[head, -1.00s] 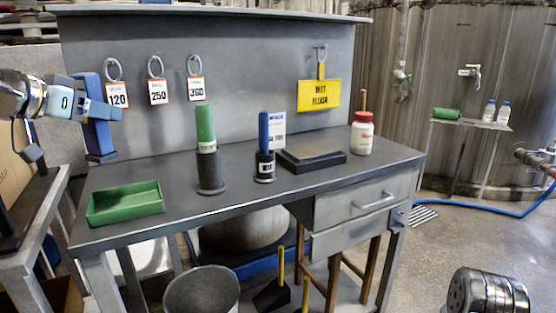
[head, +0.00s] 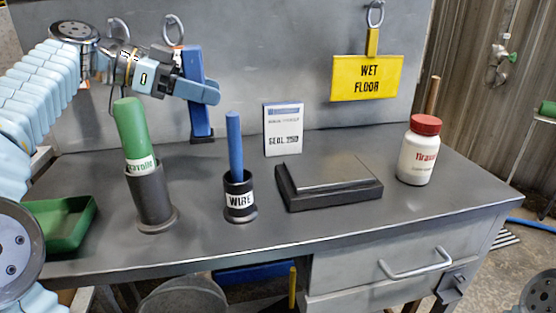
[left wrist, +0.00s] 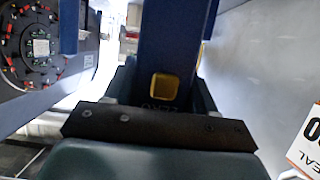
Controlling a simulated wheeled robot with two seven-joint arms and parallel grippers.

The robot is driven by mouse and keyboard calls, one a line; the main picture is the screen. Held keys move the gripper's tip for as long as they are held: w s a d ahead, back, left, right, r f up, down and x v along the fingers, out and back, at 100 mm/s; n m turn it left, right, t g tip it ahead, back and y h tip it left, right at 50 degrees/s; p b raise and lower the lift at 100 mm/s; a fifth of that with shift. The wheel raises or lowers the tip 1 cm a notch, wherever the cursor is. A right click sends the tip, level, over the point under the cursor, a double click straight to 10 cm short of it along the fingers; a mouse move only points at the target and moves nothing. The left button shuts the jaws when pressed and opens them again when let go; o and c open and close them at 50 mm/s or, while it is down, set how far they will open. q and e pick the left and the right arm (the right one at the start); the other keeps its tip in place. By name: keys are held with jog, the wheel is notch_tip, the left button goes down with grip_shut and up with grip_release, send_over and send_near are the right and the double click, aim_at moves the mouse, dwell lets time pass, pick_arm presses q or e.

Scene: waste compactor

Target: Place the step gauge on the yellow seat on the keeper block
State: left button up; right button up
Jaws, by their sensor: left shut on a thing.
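A tall blue bar with a dark foot (head: 198,95), seemingly the step gauge, is in my left gripper (head: 200,90). The gripper is shut on its upper part and holds it nearly upright near the back panel. In the left wrist view the blue bar (left wrist: 172,40) runs between the fingers, with a yellow square patch (left wrist: 164,87) showing low on it. A low dark block with a grey top plate (head: 328,182) lies on the bench; I cannot tell whether it is the keeper block. No yellow seat is recognisable on it. My right gripper is out of view.
A green-handled tool (head: 132,130) stands in a dark holder. A blue rod (head: 235,145) stands in the WIRE cup (head: 239,197). A white card (head: 283,130) stands behind the dark block. A red-capped bottle (head: 418,152), green tray (head: 90,220) and hanging yellow sign (head: 367,78) are around.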

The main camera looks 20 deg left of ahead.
aim_at(209, 139)
pick_arm(q)
notch_tip(209, 139, down, 9)
jog(key=shift+f+b, duration=0.15)
jog(key=shift+b, duration=0.55)
jog(key=shift+f, duration=0.1)
jog(key=o, duration=1.2)
